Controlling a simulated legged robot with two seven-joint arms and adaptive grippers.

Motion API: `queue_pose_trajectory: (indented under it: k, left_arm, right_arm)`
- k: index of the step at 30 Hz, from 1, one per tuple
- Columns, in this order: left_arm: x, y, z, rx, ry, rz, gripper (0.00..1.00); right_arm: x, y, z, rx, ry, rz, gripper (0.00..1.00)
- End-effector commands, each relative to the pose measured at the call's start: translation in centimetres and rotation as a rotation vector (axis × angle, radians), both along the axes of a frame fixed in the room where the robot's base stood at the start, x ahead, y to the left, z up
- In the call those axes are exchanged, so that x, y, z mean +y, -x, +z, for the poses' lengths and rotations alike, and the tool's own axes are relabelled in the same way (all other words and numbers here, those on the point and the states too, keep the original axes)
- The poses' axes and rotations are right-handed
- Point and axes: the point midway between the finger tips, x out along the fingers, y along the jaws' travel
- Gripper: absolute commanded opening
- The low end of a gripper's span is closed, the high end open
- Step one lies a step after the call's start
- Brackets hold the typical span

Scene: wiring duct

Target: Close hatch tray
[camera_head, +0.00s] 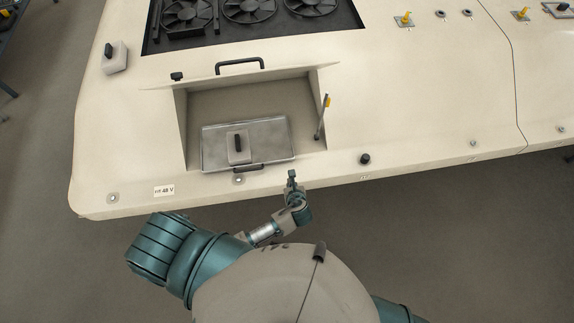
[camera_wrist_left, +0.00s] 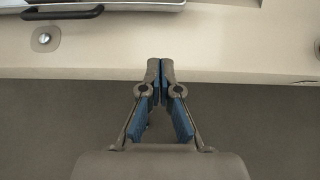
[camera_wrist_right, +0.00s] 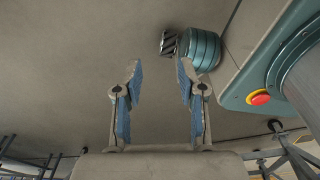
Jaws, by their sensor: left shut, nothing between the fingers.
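The grey metal tray (camera_head: 270,135) lies in an open, box-shaped recess (camera_head: 255,98) of the beige panel. A small pale block with a black top (camera_head: 238,148) sits on it. A black handle (camera_head: 248,167) is at its near edge and shows at the top left of the left wrist view (camera_wrist_left: 62,14). My left gripper (camera_head: 291,174) is shut and empty, below and right of this handle, by the panel's near edge. My right gripper (camera_wrist_right: 159,68) is open and empty in its own wrist view and is out of the head view.
A lever with a yellow tip (camera_head: 322,117) stands at the recess's right side. A second black handle (camera_head: 240,65) is above the recess, below the fans (camera_head: 250,8). A black knob (camera_head: 365,159) is to the right. Open floor (camera_head: 470,230) lies in front.

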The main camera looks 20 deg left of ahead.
Motion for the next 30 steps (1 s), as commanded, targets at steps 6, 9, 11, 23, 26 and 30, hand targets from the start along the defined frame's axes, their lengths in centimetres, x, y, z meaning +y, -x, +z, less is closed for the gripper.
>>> queue_pose_trajectory:
  k: [6, 9, 11, 23, 26, 30]
  left_arm:
    - [1.8, -2.7, -3.1, 0.002, -0.001, 0.004, 0.00]
    - [2.5, -4.1, -4.6, 0.003, -0.001, 0.004, 0.00]
    - [3.0, -4.9, -5.4, 0.002, 0.001, 0.004, 0.00]
    - [5.5, -8.8, -6.0, 0.001, 0.002, 0.004, 0.00]
    - [5.6, -9.0, -6.0, 0.000, 0.003, 0.003, 0.00]
    - [5.6, -9.0, -6.1, 0.001, 0.004, 0.003, 0.00]
  right_arm:
    - [0.0, 0.7, -0.8, 0.010, 0.000, 0.000, 0.40]
    - [0.4, 0.8, -1.2, 0.012, -0.005, -0.002, 0.40]
    - [0.9, 0.8, -1.4, 0.012, -0.009, -0.003, 0.40]
    - [1.1, 0.8, -1.5, 0.012, -0.012, -0.003, 0.40]
    - [0.8, 0.8, -1.5, 0.012, -0.009, -0.001, 0.40]
    - [0.5, 0.8, -1.5, 0.011, -0.006, 0.000, 0.40]
